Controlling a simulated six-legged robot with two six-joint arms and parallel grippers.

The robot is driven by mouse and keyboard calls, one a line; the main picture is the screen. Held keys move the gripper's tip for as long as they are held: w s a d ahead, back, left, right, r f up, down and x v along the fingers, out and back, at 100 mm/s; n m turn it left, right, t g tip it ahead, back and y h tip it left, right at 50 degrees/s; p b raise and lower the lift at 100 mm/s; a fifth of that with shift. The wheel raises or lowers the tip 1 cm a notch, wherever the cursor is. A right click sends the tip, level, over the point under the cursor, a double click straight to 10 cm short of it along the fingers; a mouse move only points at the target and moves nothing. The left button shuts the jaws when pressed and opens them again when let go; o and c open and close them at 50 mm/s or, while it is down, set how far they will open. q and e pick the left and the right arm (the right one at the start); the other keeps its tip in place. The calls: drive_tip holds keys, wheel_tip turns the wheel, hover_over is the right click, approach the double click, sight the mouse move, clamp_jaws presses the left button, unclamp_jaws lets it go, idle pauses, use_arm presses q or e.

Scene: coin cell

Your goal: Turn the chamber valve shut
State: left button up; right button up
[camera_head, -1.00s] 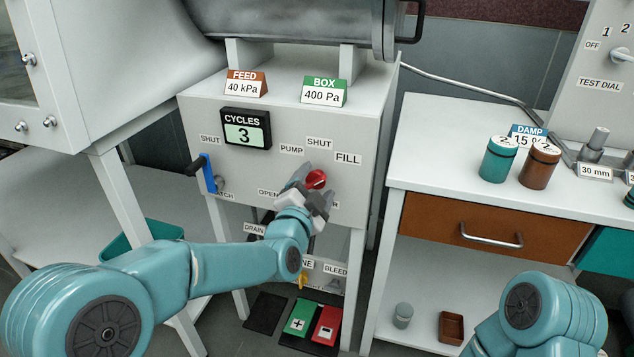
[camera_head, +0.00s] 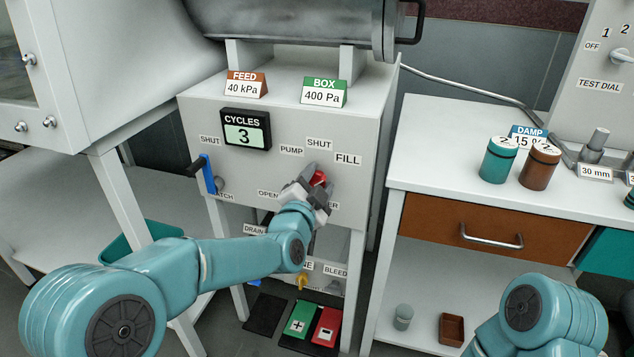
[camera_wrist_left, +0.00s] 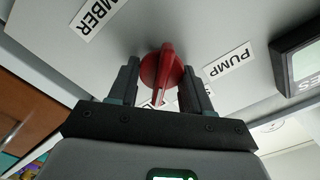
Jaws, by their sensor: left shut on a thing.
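The chamber valve is a round red knob (camera_head: 320,178) with a raised grip bar, on the front of the grey cabinet (camera_head: 365,130). PUMP, SHUT and FILL labels sit around it; the label below is mostly hidden by my gripper. My left gripper (camera_head: 318,182) is at the knob, shut on it. In the left wrist view the red knob (camera_wrist_left: 163,70) stands between the two dark fingers, its bar running roughly along them. Part of the knob is hidden by the fingers in the head view. My right gripper is out of view; only a teal part of that arm shows.
The CYCLES display (camera_head: 245,128) reads 3. Yellow (camera_head: 302,281) drain-level valve parts are below. The bench (camera_head: 440,140) at right holds a teal jar (camera_head: 499,160) and a brown jar (camera_head: 541,165).

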use_arm(q)
drive_tip(key=shift+n+b, duration=0.7)
drive_tip(key=shift+n, duration=0.2)
drive_tip(key=shift+a+n+b, duration=0.1)
drive_tip(key=shift+n+b, duration=0.8)
drive_tip(key=shift+n, duration=0.3)
drive_tip(key=n+b, duration=0.1)
drive_tip(key=n, duration=0.1)
drive_tip(key=n+b, duration=0.1)
drive_tip(key=shift+w+a+r+n, duration=0.1)
drive_tip(key=shift+a+n, duration=0.05)
drive_tip(key=shift+n, duration=0.25)
drive_tip(key=shift+r+n+b, duration=0.1)
drive_tip(key=shift+n+b, duration=0.4)
drive_tip(key=shift+n, duration=0.3)
drive_tip(key=o, duration=1)
